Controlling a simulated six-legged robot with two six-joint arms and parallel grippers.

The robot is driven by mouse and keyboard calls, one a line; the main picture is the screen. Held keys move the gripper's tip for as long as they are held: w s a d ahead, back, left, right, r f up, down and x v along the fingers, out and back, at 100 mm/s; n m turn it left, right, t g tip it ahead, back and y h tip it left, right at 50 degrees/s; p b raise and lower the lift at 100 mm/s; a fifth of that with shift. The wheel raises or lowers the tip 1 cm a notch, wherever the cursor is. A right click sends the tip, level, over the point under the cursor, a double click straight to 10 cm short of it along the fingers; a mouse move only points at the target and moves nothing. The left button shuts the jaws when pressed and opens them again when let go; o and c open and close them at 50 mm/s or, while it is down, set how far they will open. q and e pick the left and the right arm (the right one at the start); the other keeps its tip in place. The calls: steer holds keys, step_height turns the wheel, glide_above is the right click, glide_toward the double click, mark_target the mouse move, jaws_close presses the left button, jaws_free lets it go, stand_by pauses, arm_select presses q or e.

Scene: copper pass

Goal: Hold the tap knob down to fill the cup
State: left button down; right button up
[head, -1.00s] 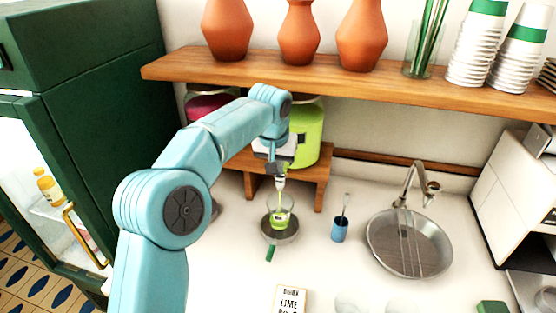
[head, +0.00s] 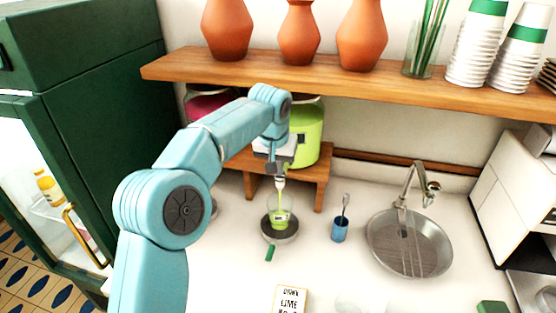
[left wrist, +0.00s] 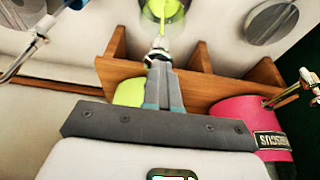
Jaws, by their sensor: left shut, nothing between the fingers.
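The lime-green dispenser (head: 310,135) stands on the wooden stand, partly hidden by my left arm. My left gripper (head: 278,170) is shut and empty, its tips at the tap below the dispenser. In the left wrist view the gripper (left wrist: 159,58) meets the tap (left wrist: 160,42); the knob is mostly hidden by the fingers. A thin green stream falls from the tap into the clear cup (head: 280,217). The cup stands upright on a round grey plate (head: 289,237) and holds green liquid. It also shows in the left wrist view (left wrist: 163,7). My right gripper is out of view.
A pink dispenser (left wrist: 252,120) stands beside the green one. The wooden shelf (head: 340,80) with vases overhangs my arm. A blue holder (head: 340,231) and a round sink (head: 420,255) lie to the right.

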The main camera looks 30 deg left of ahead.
arm_select(q)
steer(key=shift+d+f, duration=0.1)
steer(key=shift+f, duration=0.1)
stand_by(0.6)
steer(key=shift+r, duration=0.25)
steer(key=a+p+v, duration=0.1)
steer(key=p+v, duration=0.1)
steer(key=v, duration=1.4)
steer(key=shift+d, duration=0.4)
steer(key=shift+r, duration=0.15)
